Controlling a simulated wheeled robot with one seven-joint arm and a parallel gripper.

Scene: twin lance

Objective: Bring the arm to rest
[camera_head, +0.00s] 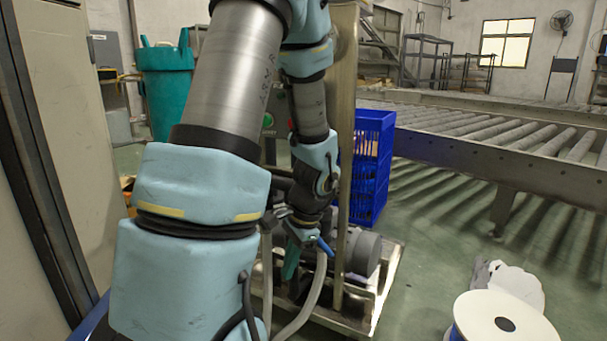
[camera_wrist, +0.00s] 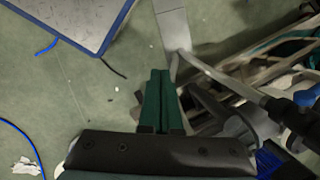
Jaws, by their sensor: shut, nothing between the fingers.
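My arm fills the left and middle of the head view, light blue and grey, folded so that its far end hangs down. My gripper (camera_head: 290,270) points down there, beside a metal-framed machine; its green fingers show only in part. In the wrist view my gripper (camera_wrist: 160,75) has its two green fingers side by side and touching, with nothing between them. Below the fingertips is green floor (camera_wrist: 110,95).
A metal-framed cart (camera_head: 365,312) with a motor stands close to my gripper. Blue crates (camera_head: 372,165) are stacked behind it, and a roller conveyor (camera_head: 500,165) runs at the right. A white spool (camera_head: 490,312) stands front right. Hoses and pipes (camera_wrist: 235,85) lie right of the fingers.

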